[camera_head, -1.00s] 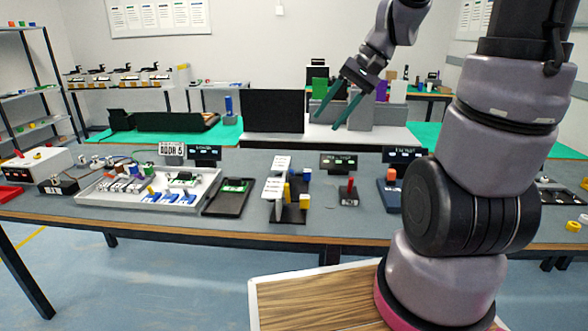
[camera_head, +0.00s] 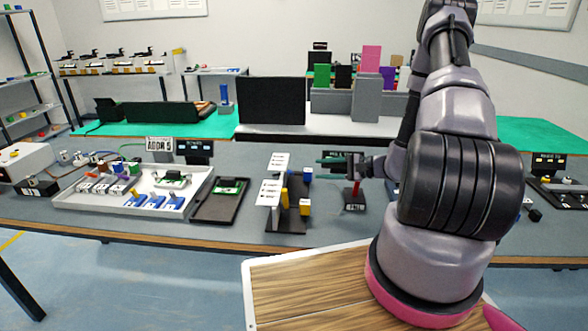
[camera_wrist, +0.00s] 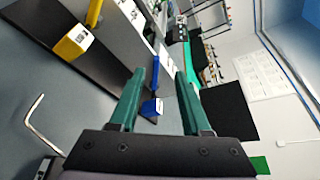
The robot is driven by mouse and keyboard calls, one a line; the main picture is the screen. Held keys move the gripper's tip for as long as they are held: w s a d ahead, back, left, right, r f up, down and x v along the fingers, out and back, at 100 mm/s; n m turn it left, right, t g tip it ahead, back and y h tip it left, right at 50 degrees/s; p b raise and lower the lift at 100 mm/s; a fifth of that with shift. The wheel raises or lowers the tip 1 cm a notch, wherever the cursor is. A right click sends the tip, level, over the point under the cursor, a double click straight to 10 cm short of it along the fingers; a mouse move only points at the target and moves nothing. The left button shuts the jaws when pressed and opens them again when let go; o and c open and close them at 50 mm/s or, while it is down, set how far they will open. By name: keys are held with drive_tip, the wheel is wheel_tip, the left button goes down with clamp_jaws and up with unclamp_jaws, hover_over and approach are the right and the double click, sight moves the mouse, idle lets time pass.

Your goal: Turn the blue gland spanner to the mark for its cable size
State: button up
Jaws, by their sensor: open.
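The blue gland spanner (camera_head: 307,174) is at the back of a dark stand with white label cards (camera_head: 269,192). In the wrist view its blue block and bar (camera_wrist: 152,108) appear in the gap between my green fingers, nearer the left one; I cannot tell the depth or any contact. A yellow spanner (camera_head: 304,206) is nearer the front of the stand; yellow also shows in the wrist view (camera_wrist: 74,42). My gripper (camera_head: 322,161) is open and points left, close to the blue spanner's right side. The size marks are too small to read.
A red-handled post (camera_head: 354,194) stands just right of the stand, below my gripper. A black tray with a green board (camera_head: 216,206) and a white parts tray (camera_head: 68,200) lie to the left. A black panel (camera_head: 270,101) stands behind. A bent metal rod (camera_wrist: 37,117) shows in the wrist view.

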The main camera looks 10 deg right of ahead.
sight(291, 173)
drive_tip(key=shift+m+t, duration=0.3)
drive_tip(key=shift+t, duration=0.1)
drive_tip(key=x, duration=0.3)
drive_tip(key=f+x, duration=0.1)
drive_tip(key=x, duration=0.3)
drive_tip(key=d+x, duration=0.1)
drive_tip(key=x, duration=0.3)
drive_tip(key=shift+w+f, duration=0.3)
drive_tip(key=shift+f, duration=0.1)
clamp_jaws()
idle(0.5)
